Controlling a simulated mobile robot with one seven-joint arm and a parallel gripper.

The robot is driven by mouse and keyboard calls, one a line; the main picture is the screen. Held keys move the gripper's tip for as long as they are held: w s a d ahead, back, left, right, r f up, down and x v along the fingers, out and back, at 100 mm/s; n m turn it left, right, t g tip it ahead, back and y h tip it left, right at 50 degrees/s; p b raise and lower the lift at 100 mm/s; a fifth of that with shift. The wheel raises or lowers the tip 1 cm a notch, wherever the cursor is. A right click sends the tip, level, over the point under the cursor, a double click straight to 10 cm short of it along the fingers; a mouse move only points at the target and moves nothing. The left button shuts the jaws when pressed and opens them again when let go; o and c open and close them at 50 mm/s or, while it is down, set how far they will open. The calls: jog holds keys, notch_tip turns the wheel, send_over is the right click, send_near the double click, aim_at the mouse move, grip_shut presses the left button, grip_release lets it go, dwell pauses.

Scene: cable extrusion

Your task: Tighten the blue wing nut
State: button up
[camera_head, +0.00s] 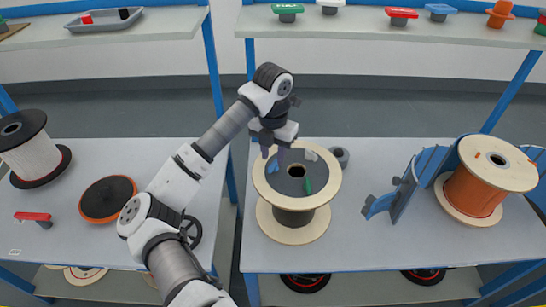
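A spool (318,206) with pale wooden flanges and a dark core stands upright on the right table. Its top has a grey disc around a dark centre hole. A small blue piece (272,166), which looks like the blue wing nut, shows at the left of this disc. A green piece (308,185) is on the disc's right side. My gripper (273,153) points down over the disc's back left part, right by the blue piece. I cannot tell whether it touches the blue piece or how far its fingers are apart.
A grey ring-like part (340,156) lies behind the spool. A blue bracket (392,199) and an orange spool (472,190) stand to the right. A shelf (350,27) with coloured parts runs above. The table's front right is clear.

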aim_at(273, 167)
jog(key=shift+f, duration=1.3)
grip_shut()
